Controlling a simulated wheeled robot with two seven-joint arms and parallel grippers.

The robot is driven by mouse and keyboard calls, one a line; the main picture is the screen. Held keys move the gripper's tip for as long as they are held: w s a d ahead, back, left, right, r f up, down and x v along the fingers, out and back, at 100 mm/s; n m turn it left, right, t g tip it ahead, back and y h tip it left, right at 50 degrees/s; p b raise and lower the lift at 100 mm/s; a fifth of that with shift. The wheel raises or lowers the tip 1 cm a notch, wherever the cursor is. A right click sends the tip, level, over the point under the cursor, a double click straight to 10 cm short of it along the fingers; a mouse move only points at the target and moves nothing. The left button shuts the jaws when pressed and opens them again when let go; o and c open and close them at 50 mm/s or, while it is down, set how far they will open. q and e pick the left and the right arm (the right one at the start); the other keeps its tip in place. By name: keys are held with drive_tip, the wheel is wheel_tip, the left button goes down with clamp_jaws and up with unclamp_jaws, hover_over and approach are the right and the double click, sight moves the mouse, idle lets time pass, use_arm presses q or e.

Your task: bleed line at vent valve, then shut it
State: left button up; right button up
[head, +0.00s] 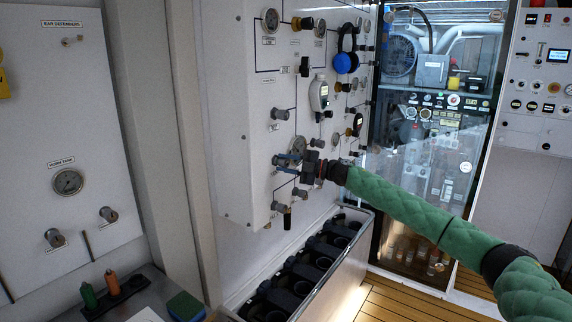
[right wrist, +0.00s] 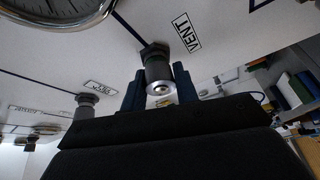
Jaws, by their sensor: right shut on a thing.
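In the head view the knob is mostly hidden by the fingers. A round gauge (head: 298,146) sits just behind the gripper. My left gripper is out of view.
Blue ear defenders (head: 346,62) hang higher on the panel. A long trough with dark holders (head: 368,222) stands below. A glass-fronted cabinet (head: 462,100) is at the back. The wooden floor (head: 390,302) is clear at right.

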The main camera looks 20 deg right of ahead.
drive_tip(key=shift+r+n+h, duration=0.15)
drive_tip(key=shift+n+h, duration=0.15)
drive_tip(key=shift+n, duration=0.6)
drive_tip(key=shift+n+g+h, duration=0.4)
drive_tip(key=shift+n+h, duration=0.1)
drive_tip(key=shift+n, duration=0.7)
drive_tip(key=shift+n+h, duration=0.5)
drive_tip(key=shift+n, duration=0.7)
drive_tip(key=n+h, duration=0.1)
drive_tip(key=n, duration=0.1)
drive_tip(key=shift+n+h, duration=0.3)
drive_tip(key=shift+n, duration=0.1)
drive_tip(key=shift+n+h, duration=0.4)
drive_tip(key=shift+n, duration=0.2)
drive_tip(key=shift+a+f+n+t+h+b, duration=0.1)
drive_tip(key=shift+f+n+t+h+b, duration=0.1)
drive_tip(key=shift+n+h, duration=0.25)
drive_tip(key=shift+f+n+t+h+b, duration=0.15)
drive_tip(key=shift+n+t+h, duration=0.1)
drive_tip(key=shift+n, duration=0.4)
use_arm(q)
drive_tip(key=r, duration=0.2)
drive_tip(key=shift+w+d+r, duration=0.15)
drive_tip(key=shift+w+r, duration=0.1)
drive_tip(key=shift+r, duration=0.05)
use_arm(e)
drive_tip(key=shift+r, duration=0.1)
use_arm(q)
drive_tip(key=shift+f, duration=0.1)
